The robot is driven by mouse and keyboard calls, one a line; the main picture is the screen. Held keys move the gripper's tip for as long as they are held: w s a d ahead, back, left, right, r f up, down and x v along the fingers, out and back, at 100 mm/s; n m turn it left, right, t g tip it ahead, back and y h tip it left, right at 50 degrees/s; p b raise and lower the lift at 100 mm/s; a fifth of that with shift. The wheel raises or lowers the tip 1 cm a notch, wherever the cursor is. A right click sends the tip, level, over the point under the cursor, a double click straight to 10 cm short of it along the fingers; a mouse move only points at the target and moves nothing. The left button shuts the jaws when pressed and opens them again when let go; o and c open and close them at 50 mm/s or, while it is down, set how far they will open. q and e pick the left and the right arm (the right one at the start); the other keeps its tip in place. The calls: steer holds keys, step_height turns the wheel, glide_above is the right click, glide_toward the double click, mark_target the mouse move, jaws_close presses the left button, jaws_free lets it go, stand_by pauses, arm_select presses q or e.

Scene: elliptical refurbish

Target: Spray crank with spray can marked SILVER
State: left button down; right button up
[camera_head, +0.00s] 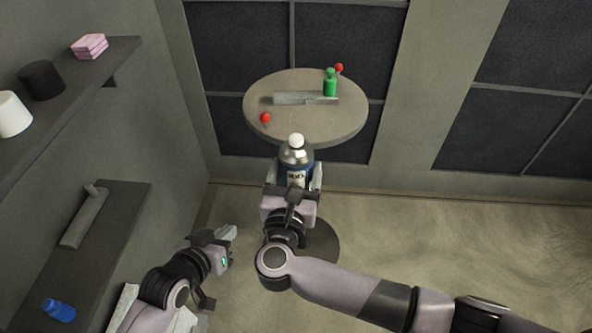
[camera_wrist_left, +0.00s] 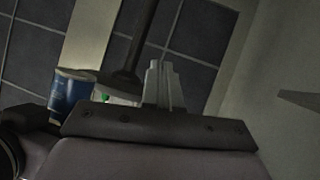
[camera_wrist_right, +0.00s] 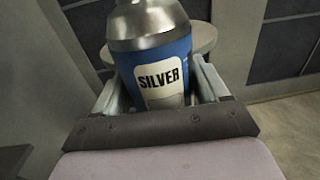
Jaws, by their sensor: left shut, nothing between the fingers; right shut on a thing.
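A blue spray can (camera_head: 296,154) with a silver top and white nozzle stands upright between the fingers of my right gripper (camera_head: 294,180). Its label reads SILVER in the right wrist view (camera_wrist_right: 163,77). The can is in front of the round table's near edge. A flat grey bar, apparently the crank (camera_head: 302,98), lies on the round table (camera_head: 348,117). My left gripper (camera_head: 230,234) is shut and empty, low at the left of the right arm; its fingers meet in the left wrist view (camera_wrist_left: 164,85).
A green bottle (camera_head: 330,84) stands by the bar's right end. Red balls (camera_head: 265,118) (camera_head: 339,68) are at the table's left and back. Wall shelves (camera_head: 125,196) at the left hold a grey piece (camera_head: 84,217) and a blue object (camera_head: 58,310). Floor at right is clear.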

arm_select(q)
steer(key=w+d+r+m+g+h, duration=0.1)
steer(key=w+d+r+h, duration=0.1)
steer(key=w+d+r, duration=0.6)
steer(key=w+d+r+m+g+h, duration=0.15)
steer(key=w+d+r, duration=0.25)
steer(key=w+r, duration=0.5)
steer(key=s+d+r+m+g, duration=0.35)
steer(key=s+d+r, duration=0.3)
steer(key=r, duration=0.35)
steer(key=s+a+r+g+y, duration=0.3)
steer(key=s+a+r+y, duration=0.1)
steer(key=r+y, duration=0.2)
steer(key=shift+n, duration=0.3)
steer(key=shift+s+a+x, duration=0.1)
steer(key=shift+s+x, duration=0.1)
steer(key=shift+x, duration=0.9)
steer(key=shift+s+a+x, duration=0.1)
steer(key=shift+s+x, duration=0.1)
steer(key=shift+x, duration=0.9)
steer(key=shift+s+a+x, duration=0.15)
steer(key=shift+s+x, duration=0.05)
steer(key=shift+x, duration=0.95)
steer(key=shift+f, duration=0.3)
